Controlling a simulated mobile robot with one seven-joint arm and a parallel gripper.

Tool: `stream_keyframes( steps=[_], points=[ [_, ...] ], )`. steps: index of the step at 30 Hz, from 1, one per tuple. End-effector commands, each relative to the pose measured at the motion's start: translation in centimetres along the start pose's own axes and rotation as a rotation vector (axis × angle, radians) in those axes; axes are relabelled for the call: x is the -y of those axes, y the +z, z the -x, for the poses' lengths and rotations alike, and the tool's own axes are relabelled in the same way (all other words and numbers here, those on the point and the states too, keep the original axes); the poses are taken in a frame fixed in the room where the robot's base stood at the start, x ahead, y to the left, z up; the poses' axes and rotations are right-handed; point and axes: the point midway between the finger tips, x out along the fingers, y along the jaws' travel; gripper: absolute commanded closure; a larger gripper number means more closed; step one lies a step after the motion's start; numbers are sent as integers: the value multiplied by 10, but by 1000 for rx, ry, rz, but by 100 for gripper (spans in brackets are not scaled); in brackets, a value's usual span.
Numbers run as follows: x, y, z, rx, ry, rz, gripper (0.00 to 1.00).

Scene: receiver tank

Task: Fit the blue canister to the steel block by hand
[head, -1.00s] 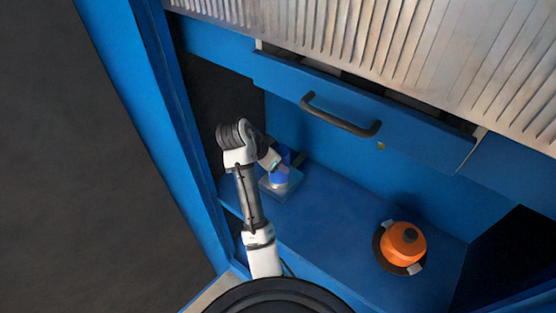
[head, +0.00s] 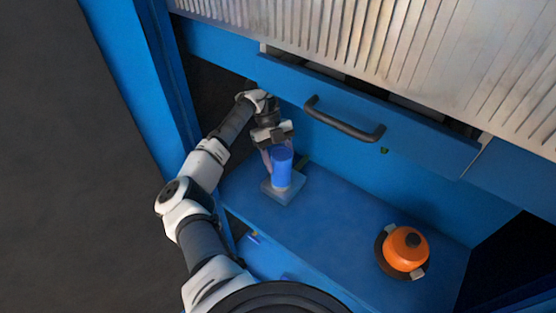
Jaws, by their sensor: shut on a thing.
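The blue canister (head: 281,168) stands about upright at the steel block (head: 284,197), in the back left part of the blue shelf. A pale band shows at its lower end, just above the block. I cannot tell whether the canister is fully seated. My gripper (head: 270,148) comes from above and behind on the left and is shut on the canister. The fingers are partly hidden by the canister, so the exact contact does not show.
An orange pot-like object (head: 405,248) with a dark knob sits in a dark ring at the right of the shelf. A blue drawer with a black handle (head: 343,119) overhangs the back. The shelf (head: 335,225) between block and orange object is clear.

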Motion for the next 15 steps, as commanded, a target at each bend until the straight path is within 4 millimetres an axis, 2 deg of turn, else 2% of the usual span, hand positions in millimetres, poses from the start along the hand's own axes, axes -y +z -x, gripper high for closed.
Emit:
stream_keyframes(
  steps=[3,6,13,14,15],
  points=[
    [4,-1,2,6,182,-258,82],
    [5,-2,-1,2,269,-403,82],
    [5,-2,-4,-4,287,-444,82],
    [5,-2,-4,-5,287,-444,44],
    [5,-2,-4,-5,287,-443,39]
  ],
)
